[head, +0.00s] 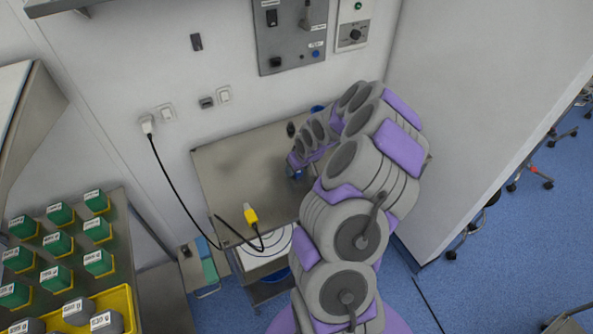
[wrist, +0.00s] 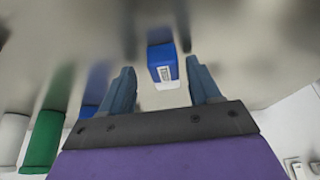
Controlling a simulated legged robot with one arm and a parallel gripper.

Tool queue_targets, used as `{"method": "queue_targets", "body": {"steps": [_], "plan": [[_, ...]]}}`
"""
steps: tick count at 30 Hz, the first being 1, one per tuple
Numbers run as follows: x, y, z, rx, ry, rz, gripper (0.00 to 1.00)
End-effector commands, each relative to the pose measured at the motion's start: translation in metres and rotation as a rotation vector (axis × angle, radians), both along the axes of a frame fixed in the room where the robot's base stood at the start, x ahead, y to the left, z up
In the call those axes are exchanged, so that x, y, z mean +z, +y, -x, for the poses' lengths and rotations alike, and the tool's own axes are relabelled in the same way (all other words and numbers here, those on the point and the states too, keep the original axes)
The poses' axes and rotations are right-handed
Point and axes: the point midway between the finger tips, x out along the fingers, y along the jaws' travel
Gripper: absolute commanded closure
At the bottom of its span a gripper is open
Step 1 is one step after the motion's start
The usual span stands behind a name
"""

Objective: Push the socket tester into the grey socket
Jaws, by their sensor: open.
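A blue block with a white label reading something like "TEST" (wrist: 163,66), which looks like the socket tester, lies on the metal table top in the wrist view. My gripper (wrist: 160,80) is open, with its two blue fingers apart. The block appears between and just beyond the fingertips; I cannot tell whether they touch it. In the head view my gripper (head: 295,172) is low over the right part of the table (head: 235,165), and my arm hides much of that area. The grey socket (head: 207,102) is on the wall behind the table, beside a white socket (head: 224,95).
A white plug (head: 147,124) on the wall has a black cable running down to a yellow connector (head: 250,214) at the table's front. Green boxes (head: 57,243) fill a left bench. The table's left part is clear.

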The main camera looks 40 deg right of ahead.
Motion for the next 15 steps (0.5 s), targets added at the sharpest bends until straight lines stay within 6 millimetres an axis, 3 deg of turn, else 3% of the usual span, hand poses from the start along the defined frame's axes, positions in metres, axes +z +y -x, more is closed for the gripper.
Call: {"method": "queue_targets", "body": {"steps": [2, 15], "plan": [[0.0005, 0.0014, 0.0, 0.001, 0.001, 0.0, 0.44], [0.0002, -0.0001, -0.0001, -0.001, 0.0, 0.0, 0.86]]}}
